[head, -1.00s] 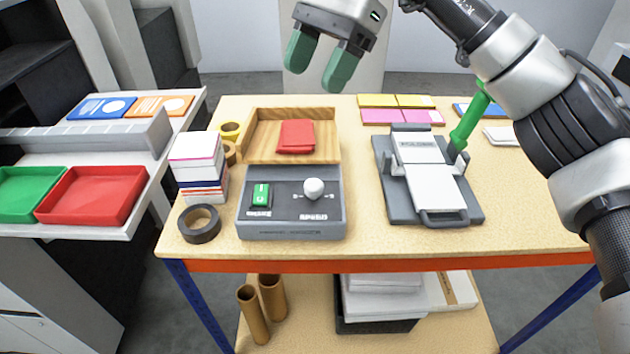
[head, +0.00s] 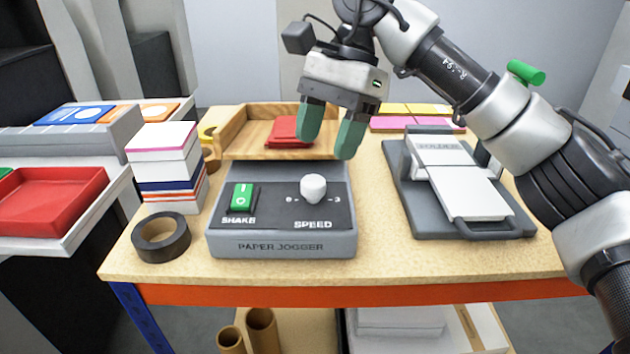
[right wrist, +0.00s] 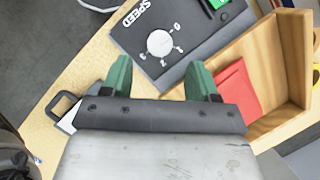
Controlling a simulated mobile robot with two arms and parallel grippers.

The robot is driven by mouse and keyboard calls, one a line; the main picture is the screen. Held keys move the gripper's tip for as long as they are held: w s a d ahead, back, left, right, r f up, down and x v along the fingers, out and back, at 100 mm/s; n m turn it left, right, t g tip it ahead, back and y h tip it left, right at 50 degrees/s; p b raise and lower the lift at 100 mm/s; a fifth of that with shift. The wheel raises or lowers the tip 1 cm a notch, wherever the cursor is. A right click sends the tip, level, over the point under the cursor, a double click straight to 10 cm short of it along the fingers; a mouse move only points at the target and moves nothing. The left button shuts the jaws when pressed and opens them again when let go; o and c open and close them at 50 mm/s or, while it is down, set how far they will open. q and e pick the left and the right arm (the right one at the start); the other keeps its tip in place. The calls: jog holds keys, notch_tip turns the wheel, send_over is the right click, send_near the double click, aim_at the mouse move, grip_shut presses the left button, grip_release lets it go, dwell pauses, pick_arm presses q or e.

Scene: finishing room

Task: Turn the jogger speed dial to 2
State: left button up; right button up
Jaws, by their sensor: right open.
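The paper jogger (head: 282,243) is a grey box on the table with a wooden tray behind its panel. Its speed dial (head: 313,188) is a round white knob at the panel's right, between the marks 0 and 3. In the right wrist view the dial (right wrist: 160,43) has numbers around it; its pointer is too small to read. My right gripper (head: 327,148) is open and empty, fingers down, above and behind the dial and apart from it. The right wrist view shows the dial ahead between the fingertips (right wrist: 160,66). My left gripper is out of view.
A green SHAKE switch (head: 241,198) sits left of the dial. A red stack (head: 286,130) lies in the wooden tray (head: 240,146). Paper pads (head: 165,172) and a tape roll (head: 161,238) stand at left. A grey folder device (head: 420,208) stands at right.

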aim_at(314, 180)
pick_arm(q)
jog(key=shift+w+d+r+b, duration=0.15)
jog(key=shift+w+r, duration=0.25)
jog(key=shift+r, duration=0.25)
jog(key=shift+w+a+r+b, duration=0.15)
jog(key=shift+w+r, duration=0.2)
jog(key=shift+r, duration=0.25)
pick_arm(e)
jog(key=x, duration=0.6)
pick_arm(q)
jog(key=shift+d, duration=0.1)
pick_arm(e)
jog(key=shift+c, duration=0.4)
jog(key=c, duration=0.8)
